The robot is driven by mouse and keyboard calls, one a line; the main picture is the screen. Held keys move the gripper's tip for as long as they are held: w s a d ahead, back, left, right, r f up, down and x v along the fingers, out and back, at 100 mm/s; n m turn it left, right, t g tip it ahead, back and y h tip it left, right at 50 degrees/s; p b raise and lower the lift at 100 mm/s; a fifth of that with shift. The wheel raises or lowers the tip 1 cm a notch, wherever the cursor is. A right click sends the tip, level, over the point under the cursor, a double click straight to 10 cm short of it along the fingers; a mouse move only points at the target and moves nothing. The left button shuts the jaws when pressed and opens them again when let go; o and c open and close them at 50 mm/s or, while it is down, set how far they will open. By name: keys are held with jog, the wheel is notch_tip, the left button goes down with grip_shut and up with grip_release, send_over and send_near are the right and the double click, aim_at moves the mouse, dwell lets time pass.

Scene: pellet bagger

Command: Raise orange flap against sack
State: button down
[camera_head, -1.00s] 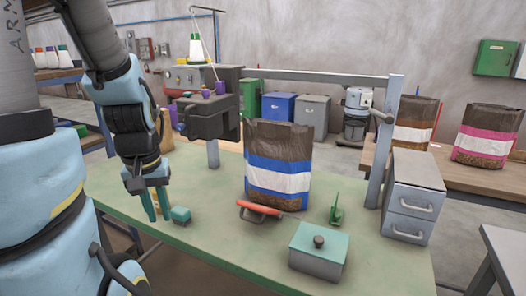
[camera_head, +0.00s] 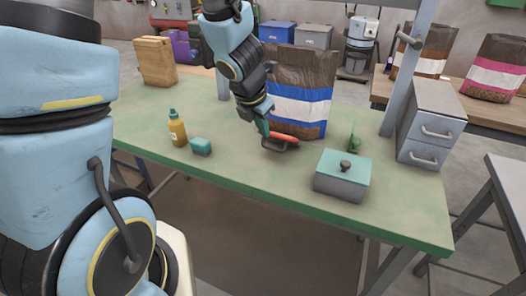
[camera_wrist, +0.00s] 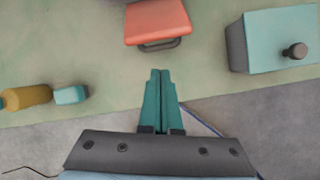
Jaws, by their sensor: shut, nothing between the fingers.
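The orange flap (camera_head: 285,137) lies low and nearly flat at the foot of the sack, with a dark bar handle along its near edge. It also shows at the top of the wrist view (camera_wrist: 157,20). The brown, blue and white sack (camera_head: 300,95) stands upright on the green table behind the flap. My gripper (camera_head: 264,130) is beside the flap's left end in the head view. In the wrist view its teal fingers (camera_wrist: 160,72) are shut and empty, pointing toward the flap's handle, with a gap in the picture. I cannot tell the height between them.
A teal-lidded box (camera_head: 343,175) stands to the right of the flap, with a small green bracket (camera_head: 353,137) behind it. A teal block (camera_head: 201,146) and a yellow bottle (camera_head: 177,130) stand to the left. The front table area between block and box is clear.

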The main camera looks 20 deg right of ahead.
jog(key=n, duration=0.1)
jog(key=d+f+n, duration=0.1)
jog(key=n, duration=0.1)
jog(key=shift+s, duration=0.4)
jog(key=b+x, duration=0.6)
jog(key=x, duration=0.3)
jog(key=shift+a+f, duration=0.1)
jog(key=shift+f, duration=0.1)
jog(key=shift+w+f, duration=0.25)
jog(key=shift+f, duration=0.1)
jog(key=shift+r, duration=0.15)
